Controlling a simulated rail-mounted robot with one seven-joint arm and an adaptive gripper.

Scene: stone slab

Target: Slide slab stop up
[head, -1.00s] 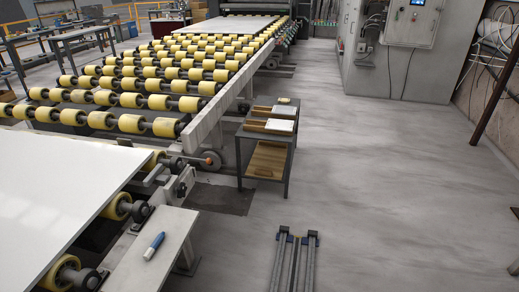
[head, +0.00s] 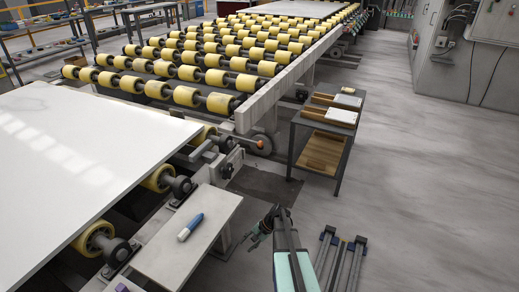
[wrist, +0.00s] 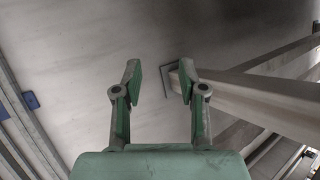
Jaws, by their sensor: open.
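A large white slab (head: 90,150) lies on the near roller conveyor at the left of the head view. At its right corner is a grey metal bracket assembly (head: 228,160); I cannot tell which part of it is the slab stop. A lever with an orange tip (head: 260,144) sits just beyond it. My gripper (head: 252,234) is low in the head view, right of the grey side plate and apart from the bracket. In the wrist view my gripper (wrist: 160,76) has its two fingers spread, with nothing between them. The wrist view does not show the slab.
A blue and white marker (head: 190,227) lies on the grey side plate (head: 200,255). A small cart (head: 325,150) with wooden trays stands at centre right. Yellow rollers (head: 205,75) fill the back left. A beam with a foot (wrist: 260,100) is right of my gripper. Right-hand floor is open.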

